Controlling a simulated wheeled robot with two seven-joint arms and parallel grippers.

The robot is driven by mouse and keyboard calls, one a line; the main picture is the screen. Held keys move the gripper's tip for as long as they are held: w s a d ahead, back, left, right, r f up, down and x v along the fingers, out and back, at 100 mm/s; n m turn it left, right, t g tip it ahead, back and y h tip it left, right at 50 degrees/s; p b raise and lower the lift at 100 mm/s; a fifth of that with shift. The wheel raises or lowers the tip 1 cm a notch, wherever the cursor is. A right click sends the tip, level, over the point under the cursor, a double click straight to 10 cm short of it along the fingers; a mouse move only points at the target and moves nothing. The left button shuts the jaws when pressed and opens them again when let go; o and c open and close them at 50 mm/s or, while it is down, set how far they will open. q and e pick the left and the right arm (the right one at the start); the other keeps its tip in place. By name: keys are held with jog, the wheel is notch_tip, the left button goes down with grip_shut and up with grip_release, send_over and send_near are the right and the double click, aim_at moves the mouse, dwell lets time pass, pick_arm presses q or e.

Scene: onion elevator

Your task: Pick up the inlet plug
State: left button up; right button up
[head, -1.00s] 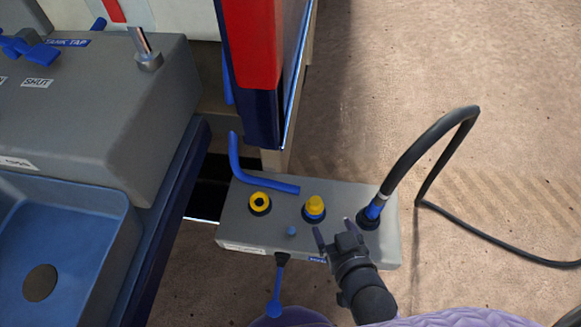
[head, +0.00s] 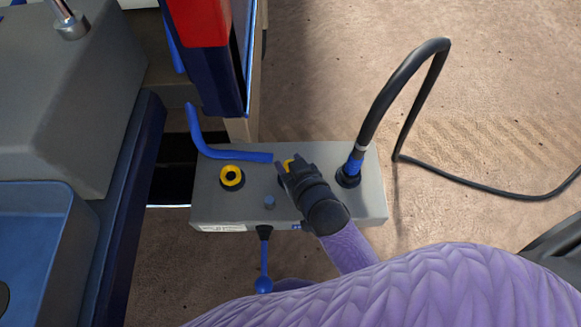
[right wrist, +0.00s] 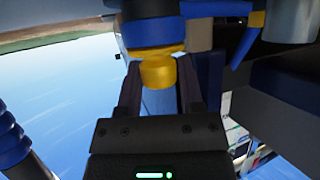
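The inlet plug is a yellow cap in a blue collar on the grey box. In the head view a sliver of the yellow plug (head: 288,163) shows, mostly hidden by my right gripper (head: 284,168). In the right wrist view the yellow plug (right wrist: 159,73) lies between the two fingers of the right gripper (right wrist: 160,88). The fingers stand apart, one on each side of it; a firm grip does not show. The plug still sits at its collar (right wrist: 150,32). My left gripper is not in view.
A blue-and-red post (head: 212,70) stands behind.

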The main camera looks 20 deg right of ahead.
grip_shut()
